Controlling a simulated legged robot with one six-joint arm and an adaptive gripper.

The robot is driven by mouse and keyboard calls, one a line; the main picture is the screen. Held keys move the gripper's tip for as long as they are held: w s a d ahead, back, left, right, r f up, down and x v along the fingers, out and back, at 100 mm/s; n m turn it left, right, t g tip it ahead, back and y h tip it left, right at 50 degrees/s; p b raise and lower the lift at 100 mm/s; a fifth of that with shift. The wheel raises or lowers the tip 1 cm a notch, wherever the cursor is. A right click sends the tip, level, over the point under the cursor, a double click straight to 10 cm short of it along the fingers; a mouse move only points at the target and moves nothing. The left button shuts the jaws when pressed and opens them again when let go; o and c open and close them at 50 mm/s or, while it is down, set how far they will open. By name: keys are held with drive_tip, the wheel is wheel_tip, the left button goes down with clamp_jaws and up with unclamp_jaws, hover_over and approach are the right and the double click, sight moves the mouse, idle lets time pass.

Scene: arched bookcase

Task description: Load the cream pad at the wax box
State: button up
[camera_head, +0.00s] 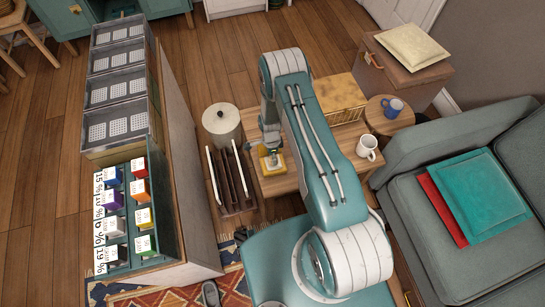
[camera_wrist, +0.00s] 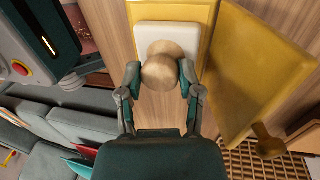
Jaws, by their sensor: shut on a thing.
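The cream pad (camera_wrist: 150,36) is a pale rounded square block with a round wooden knob (camera_wrist: 163,66) on it. My gripper (camera_wrist: 160,78) has its two fingers on either side of the knob and is shut on it. The yellow wax box (camera_wrist: 172,10) lies beneath the pad, and its yellow lid (camera_wrist: 255,65) with a wooden knob stands open at the right. In the head view my gripper (camera_head: 270,148) is over the small yellow box (camera_head: 275,168) on the wooden table. Whether the pad touches the wax I cannot tell.
The low wooden table (camera_head: 280,185) also bears a woven box (camera_head: 340,97) and a white mug (camera_head: 367,147). A dark slotted rack (camera_head: 238,185) and a white round canister (camera_head: 222,125) stand left of it. The sofa (camera_head: 430,200) is at the right.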

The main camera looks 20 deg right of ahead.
drive_tip(key=shift+s+v, duration=0.25)
drive_tip(key=shift+v, duration=0.9)
drive_tip(key=shift+s+v, duration=0.25)
drive_tip(key=shift+v, duration=0.85)
drive_tip(key=shift+s+v, duration=0.25)
drive_tip(key=shift+v, duration=0.9)
drive_tip(key=shift+w+r, duration=0.1)
drive_tip(key=shift+r, duration=0.15)
drive_tip(key=w+r+n+t+h, duration=0.1)
drive_tip(key=w+r+n, duration=0.1)
drive_tip(key=r+n, duration=0.7)
drive_tip(key=w+r+n+t+h, duration=0.1)
drive_tip(key=w+r+n, duration=0.2)
drive_tip(key=r+n, duration=0.6)
wheel_tip(320, 180, up, 5)
drive_tip(key=shift+w+r+t+h, duration=0.15)
drive_tip(key=shift+w+t+h, duration=0.15)
